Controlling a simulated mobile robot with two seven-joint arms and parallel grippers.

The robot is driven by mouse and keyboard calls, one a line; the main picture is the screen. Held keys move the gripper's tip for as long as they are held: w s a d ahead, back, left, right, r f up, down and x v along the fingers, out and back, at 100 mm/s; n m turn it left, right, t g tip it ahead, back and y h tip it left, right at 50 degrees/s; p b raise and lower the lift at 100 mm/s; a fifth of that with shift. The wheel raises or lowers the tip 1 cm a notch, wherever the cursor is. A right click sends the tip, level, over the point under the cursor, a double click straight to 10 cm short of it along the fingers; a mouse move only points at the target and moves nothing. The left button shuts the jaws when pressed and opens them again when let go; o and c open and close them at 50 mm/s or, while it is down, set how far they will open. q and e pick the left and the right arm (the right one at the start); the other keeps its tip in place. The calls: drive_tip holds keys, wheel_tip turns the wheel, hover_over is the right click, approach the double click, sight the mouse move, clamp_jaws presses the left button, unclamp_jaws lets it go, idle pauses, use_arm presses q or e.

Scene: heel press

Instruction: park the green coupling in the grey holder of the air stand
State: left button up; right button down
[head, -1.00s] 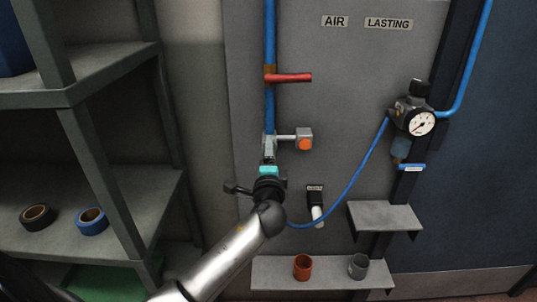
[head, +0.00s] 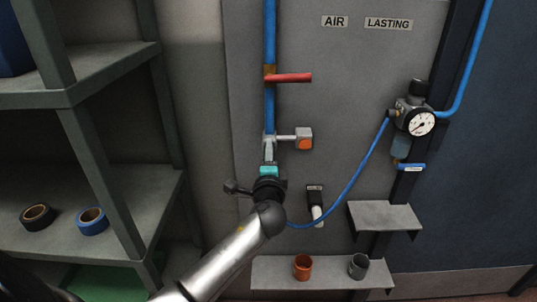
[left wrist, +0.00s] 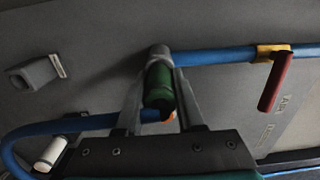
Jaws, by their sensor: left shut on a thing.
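My left gripper (head: 268,152) is at the lower end of the blue pipe on the grey panel. In the left wrist view its two fingers (left wrist: 160,100) are shut on the green coupling (left wrist: 158,87), one on each side. The coupling sits against the grey fitting (left wrist: 158,53) at the pipe's end; whether it is latched cannot be told. In the head view the coupling cannot be made out behind the fingers. The grey holder (head: 359,267) is an empty-looking cup on the low ledge at the right. My right gripper is not in view.
An orange cup (head: 302,267) stands left of the grey holder on the ledge (head: 330,281). A blue hose (head: 352,185) hangs from the gauge (head: 421,123). A small shelf (head: 385,216) overhangs near the holder.

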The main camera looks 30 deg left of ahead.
use_arm(q)
clamp_jaws()
idle(0.8)
drive_tip(key=shift+s+d, duration=0.1)
drive_tip(key=shift+p+v, duration=0.7)
drive_tip(key=shift+v, duration=2.15)
drive_tip(key=shift+s+d, duration=0.1)
drive_tip(key=shift+s, duration=0.15)
